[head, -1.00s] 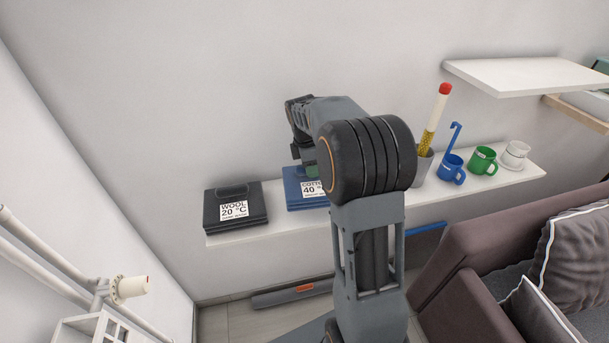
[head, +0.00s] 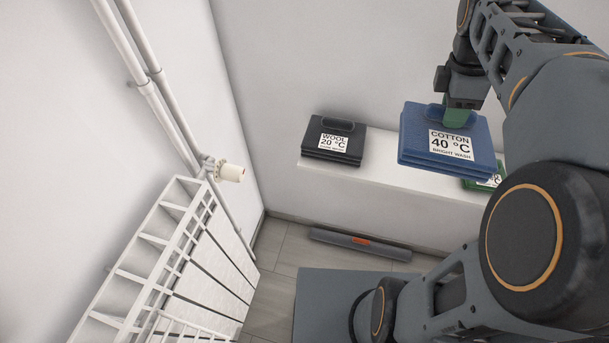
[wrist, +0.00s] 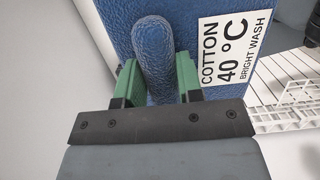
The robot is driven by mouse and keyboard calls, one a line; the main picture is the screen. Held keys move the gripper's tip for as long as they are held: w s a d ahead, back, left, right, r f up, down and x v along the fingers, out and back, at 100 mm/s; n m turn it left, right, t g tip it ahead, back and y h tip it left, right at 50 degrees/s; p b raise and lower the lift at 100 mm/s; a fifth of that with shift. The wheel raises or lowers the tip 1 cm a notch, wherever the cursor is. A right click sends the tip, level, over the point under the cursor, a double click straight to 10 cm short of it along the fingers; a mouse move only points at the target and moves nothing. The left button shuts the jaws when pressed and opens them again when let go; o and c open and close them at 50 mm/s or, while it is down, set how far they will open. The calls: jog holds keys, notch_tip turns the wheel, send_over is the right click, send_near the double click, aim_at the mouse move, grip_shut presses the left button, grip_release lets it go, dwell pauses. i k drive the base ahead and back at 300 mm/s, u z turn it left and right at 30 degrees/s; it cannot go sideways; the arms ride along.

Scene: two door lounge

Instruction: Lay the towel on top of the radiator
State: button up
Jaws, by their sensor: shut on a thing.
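My gripper (head: 457,112) is shut on the raised ridge of the folded blue towel (head: 418,150), which has a white label reading COTTON 40 °C. The towel hangs in the air, roughly level, in front of and above the shelf at the right of the head view. In the wrist view the two green fingers stand either side of the towel's ridge (wrist: 154,50). The white radiator (head: 128,278) stands along the wall at the lower left of the head view, well left of the towel. Its slatted top is bare where it shows. Part of a white radiator-like grille (wrist: 290,112) shows in the wrist view.
A folded black towel labelled WOOL 20 °C (head: 345,138) lies on the white shelf (head: 375,180). A green folded item (head: 478,184) is partly hidden behind the blue towel. A valve (head: 230,172) and pipes are beside the radiator. A grey bar (head: 345,243) lies on the floor.

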aim_at(155, 238)
jog(key=u, duration=0.15)
jog(key=i, duration=0.2)
jog(key=u, duration=2.85)
